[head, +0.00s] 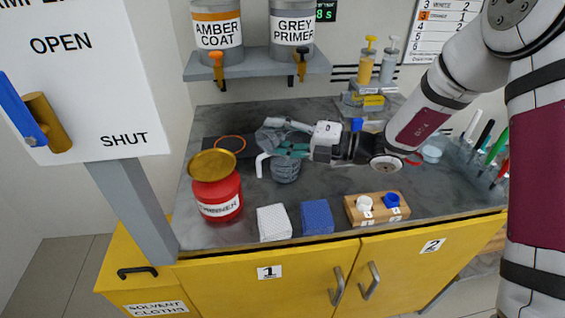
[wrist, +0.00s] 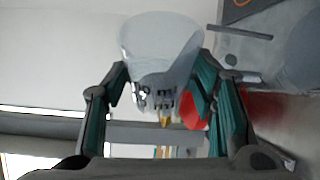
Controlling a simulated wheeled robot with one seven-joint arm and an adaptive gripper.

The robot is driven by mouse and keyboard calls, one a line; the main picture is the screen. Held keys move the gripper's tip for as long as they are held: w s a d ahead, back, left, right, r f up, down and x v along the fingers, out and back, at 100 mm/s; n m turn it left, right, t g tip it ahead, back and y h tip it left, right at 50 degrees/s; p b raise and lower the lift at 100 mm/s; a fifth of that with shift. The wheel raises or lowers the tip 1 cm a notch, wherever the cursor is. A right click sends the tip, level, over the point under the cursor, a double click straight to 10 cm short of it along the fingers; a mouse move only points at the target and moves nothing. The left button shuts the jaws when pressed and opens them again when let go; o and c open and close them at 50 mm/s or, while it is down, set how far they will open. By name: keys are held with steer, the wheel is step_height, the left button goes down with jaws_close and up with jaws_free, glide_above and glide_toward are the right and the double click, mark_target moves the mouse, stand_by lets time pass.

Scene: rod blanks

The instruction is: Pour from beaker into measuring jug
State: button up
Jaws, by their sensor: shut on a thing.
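My gripper (head: 293,150) is shut on a clear, greyish beaker (head: 268,138), held above the counter. In the wrist view the beaker (wrist: 160,45) sits between the teal-padded fingers (wrist: 165,95). It looks tilted in the head view; I cannot make out its liquid level or any stream. The measuring jug (head: 286,172), grey with a white handle (head: 262,163), stands upright on the counter just below the gripper and beaker. The gripper partly hides the jug's mouth, so I cannot tell what it contains.
A red thinner can (head: 220,207) with a brass lid stands left of the jug. A white block (head: 273,222), a blue block (head: 317,217) and a wooden holder (head: 377,208) line the front. A dark mat (head: 212,155) with an orange ring lies behind. A shelf (head: 255,68) hangs above.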

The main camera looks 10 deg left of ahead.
steer(key=shift+w+d+f+m+p, duration=0.1)
steer(key=shift+w+f+m+p, duration=0.1)
steer(key=shift+m+p, duration=0.4)
stand_by(1.0)
steer(key=shift+w+d+r+m+y+p, duration=0.1)
steer(key=shift+r+m+y+p, duration=0.25)
steer(key=shift+m+p, duration=0.35)
stand_by(0.7)
steer(key=shift+f, duration=0.1)
stand_by(1.7)
steer(key=shift+s+n+p, duration=0.3)
steer(key=shift+n+p, duration=0.2)
steer(key=shift+n, duration=0.4)
steer(key=shift+a+n, duration=0.2)
steer(key=shift+n, duration=0.2)
steer(key=shift+f, duration=0.1)
